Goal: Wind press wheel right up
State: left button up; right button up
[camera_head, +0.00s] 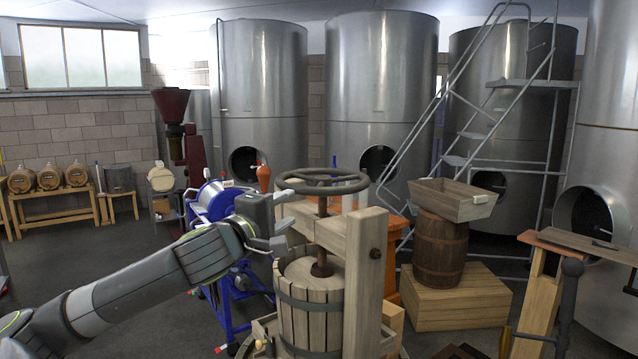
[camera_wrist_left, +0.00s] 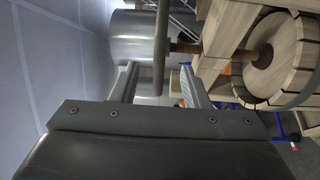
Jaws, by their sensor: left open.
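The press wheel (camera_head: 345,189), a dark grey handwheel, sits level on top of the rusty screw (camera_head: 322,240) of the wooden basket press. The screw runs down through the beam to the slatted basket (camera_head: 312,309). My left gripper (camera_head: 284,218) is open and empty at the wheel's left side. In the left wrist view the wheel (camera_wrist_left: 161,45) shows edge-on, its near rim appearing between the two open fingers (camera_wrist_left: 158,80), with a gap on each side. I cannot tell exactly how deep the rim sits between them. My right gripper is not in view.
The press's thick wooden post (camera_head: 366,270) and beam stand close right of my gripper. A blue machine (camera_head: 215,200) stands behind my left arm. A wooden crate (camera_head: 452,199) on a barrel (camera_head: 440,250) is at right. Steel tanks line the back; the floor at left is open.

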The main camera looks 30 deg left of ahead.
aim_at(316, 194)
pick_arm(q)
jog(key=w+p, duration=0.1)
jog(key=w, duration=0.3)
jog(key=w+p, duration=0.2)
jog(key=w, duration=0.2)
jog(key=w+p, duration=0.1)
jog(key=w, duration=0.4)
jog(key=shift+a+r, duration=0.25)
jog(key=shift+r, duration=0.05)
grip_shut()
